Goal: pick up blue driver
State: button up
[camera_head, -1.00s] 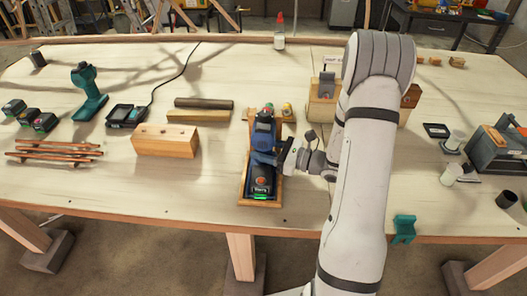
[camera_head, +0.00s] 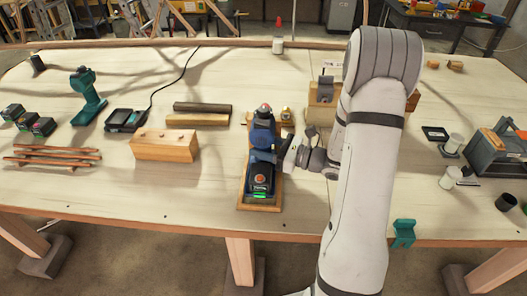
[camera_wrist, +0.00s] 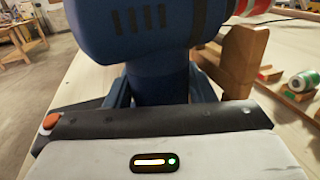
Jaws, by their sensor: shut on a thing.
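The blue driver (camera_head: 262,137) is in a wooden cradle (camera_head: 275,204) at the middle of the table, its dark battery base (camera_head: 260,182) toward the front edge. It looks a little raised, but I cannot tell whether it is clear of the cradle. My gripper (camera_head: 278,157) reaches in from the right and is shut on the driver's handle. In the wrist view the driver's blue body (camera_wrist: 150,28) fills the top, and the handle (camera_wrist: 158,82) stands between my fingers. The fingertips are mostly hidden.
A wooden block (camera_head: 165,146) and two bars (camera_head: 200,116) lie to the left. A teal driver (camera_head: 88,97) stands farther left. A wooden stand (camera_head: 322,103) is behind my arm. A grey case (camera_head: 492,152) is at the right. Clear table lies front left.

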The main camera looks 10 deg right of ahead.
notch_tip(320, 180, up, 15)
send_over(263, 118)
jog(key=shift+r, duration=0.25)
dwell(0.4)
